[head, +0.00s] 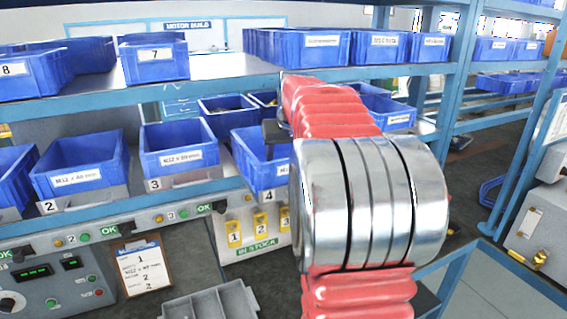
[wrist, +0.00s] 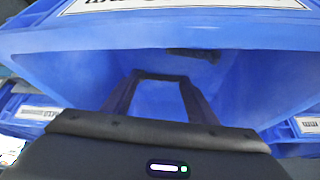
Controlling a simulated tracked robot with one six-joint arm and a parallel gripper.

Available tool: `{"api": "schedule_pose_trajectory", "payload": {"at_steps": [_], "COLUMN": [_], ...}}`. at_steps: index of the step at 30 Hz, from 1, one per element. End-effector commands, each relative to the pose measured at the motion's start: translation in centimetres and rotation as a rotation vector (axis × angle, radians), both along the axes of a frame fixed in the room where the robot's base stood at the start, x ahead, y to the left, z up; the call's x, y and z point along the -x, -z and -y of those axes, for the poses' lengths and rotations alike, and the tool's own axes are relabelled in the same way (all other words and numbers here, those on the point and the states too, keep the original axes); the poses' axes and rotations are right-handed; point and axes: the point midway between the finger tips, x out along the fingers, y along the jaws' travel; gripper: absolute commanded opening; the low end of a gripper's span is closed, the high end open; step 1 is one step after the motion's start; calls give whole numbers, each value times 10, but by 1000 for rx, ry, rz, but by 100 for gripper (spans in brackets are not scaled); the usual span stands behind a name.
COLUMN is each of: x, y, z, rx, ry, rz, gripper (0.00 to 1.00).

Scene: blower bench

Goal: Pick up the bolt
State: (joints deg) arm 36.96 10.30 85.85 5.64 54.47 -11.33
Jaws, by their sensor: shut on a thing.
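My gripper (wrist: 160,88) reaches into a blue bin (wrist: 75,75) in the wrist view, its two dark fingers spread apart. A dark bar, which looks like the bolt (wrist: 160,76), spans the gap between the fingertips, and the jaws are shut on it. Its ends and thread are too small to tell. Another dark piece (wrist: 195,53) lies by the bin wall beyond. In the head view my gripper (head: 270,148) is a small dark shape at the blue bin numbered 4 (head: 250,178); my arm hides part of that bin, and the bolt cannot be made out.
Blue bins numbered 2 (head: 75,180) and 3 (head: 180,160) stand left on the same shelf. An upper shelf (head: 225,68) with more bins runs above. A clipboard (head: 145,268), an in-stock panel (head: 262,232) and a grey divided tray (head: 212,303) are below.

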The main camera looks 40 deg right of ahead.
Motion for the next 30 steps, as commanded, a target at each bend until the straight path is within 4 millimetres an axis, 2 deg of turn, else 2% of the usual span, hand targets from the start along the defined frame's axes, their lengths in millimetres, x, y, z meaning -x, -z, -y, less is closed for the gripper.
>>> {"api": "schedule_pose_trajectory", "payload": {"at_steps": [8,22,30], "x": [-1,-1,-1], "y": [-15,-86,-100], "z": [0,0,-1], "rx": [2,2,0], "ry": [-1,-1,-1], "rz": [2,2,0], "gripper": [30,30,30]}}
